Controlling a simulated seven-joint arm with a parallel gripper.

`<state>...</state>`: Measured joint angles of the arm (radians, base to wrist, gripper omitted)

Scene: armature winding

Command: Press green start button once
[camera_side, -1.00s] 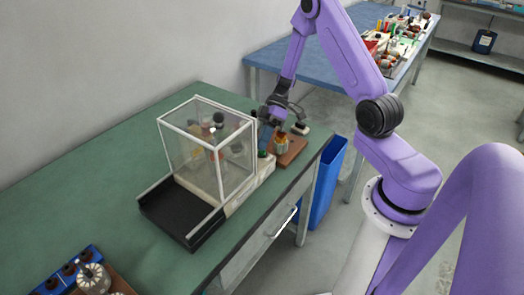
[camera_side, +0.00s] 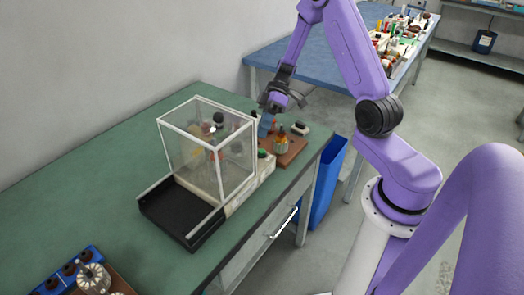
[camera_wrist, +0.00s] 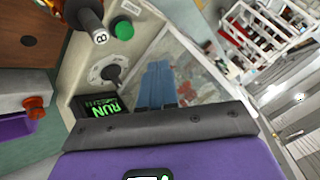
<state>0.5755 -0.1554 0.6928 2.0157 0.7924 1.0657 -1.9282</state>
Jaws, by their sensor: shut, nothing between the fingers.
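The green start button (camera_wrist: 123,29) is a round cap on the machine's cream panel, beside a dark knob (camera_wrist: 110,72) in the wrist view. It also shows in the side view (camera_side: 262,153), at the right end of the machine base (camera_side: 248,188). A small display (camera_wrist: 98,106) on the panel shows RUN in green letters. My gripper (camera_side: 265,131) has its blue fingers together and empty, above the button and apart from it. In the wrist view the fingertips (camera_wrist: 159,68) lie right of the knob and below the button.
A clear box with a white frame (camera_side: 186,132) stands on the machine, close left of my gripper. A brown board (camera_side: 294,152) with a wound part is to its right. A black tray (camera_side: 178,213) is in front. The green bench (camera_side: 90,205) is largely clear at left.

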